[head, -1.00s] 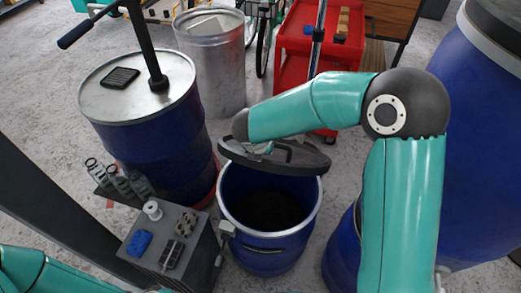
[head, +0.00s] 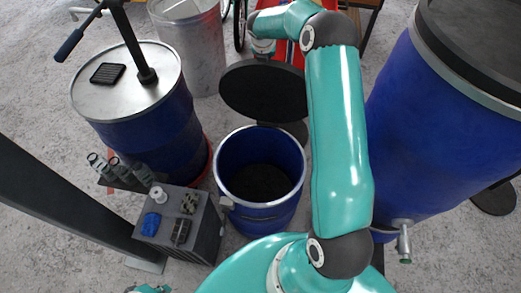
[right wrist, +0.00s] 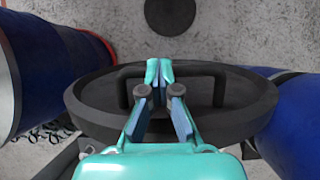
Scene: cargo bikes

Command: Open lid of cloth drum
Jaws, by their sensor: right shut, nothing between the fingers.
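The cloth drum (head: 226,176) is a blue open-topped drum on the floor in the middle of the head view, its mouth uncovered and its inside dark. Its round dark lid (head: 265,92) stands tilted up behind the far rim. In the right wrist view the lid (right wrist: 92,98) lies across the picture with its black bar handle (right wrist: 218,88) towards the camera. My right gripper (right wrist: 160,69) is shut, its fingertips together in front of the handle and lid, holding nothing. In the head view it is largely hidden beyond the lid's top edge.
A blue drum with a hand pump (head: 150,105) stands left, a metal bin (head: 197,50) behind it. A grey box with small items (head: 205,238) is front left. A large blue barrel with a tap (head: 435,135) fills the right. A red cart (head: 285,55) is behind.

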